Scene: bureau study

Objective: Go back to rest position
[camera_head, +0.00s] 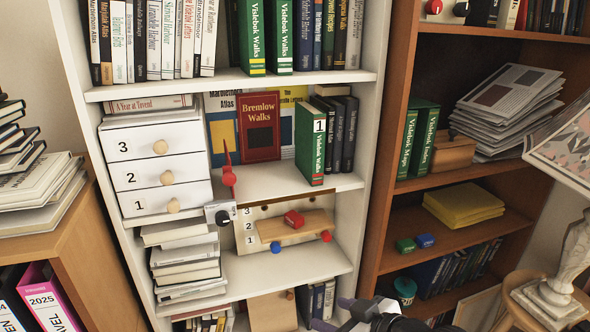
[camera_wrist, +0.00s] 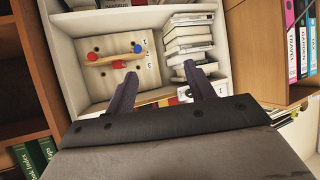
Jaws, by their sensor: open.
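My gripper (camera_head: 330,312) is at the bottom edge of the head view, low in front of the white bookcase (camera_head: 222,81). Its two dark fingers are spread in the wrist view (camera_wrist: 162,92), with nothing held between them. Beyond the fingers, the wrist view shows the wooden pegboard (camera_wrist: 127,75) and a stack of books (camera_wrist: 188,42). Most of my arm is out of the head view.
The pegboard carries a tilted plank (camera_head: 285,226) with a red block (camera_head: 293,218) on it. A small drawer unit (camera_head: 156,165) stands above the book stack (camera_head: 187,268). A brown bookcase (camera_head: 397,95) is at right, a pale wooden cabinet (camera_head: 85,240) at left.

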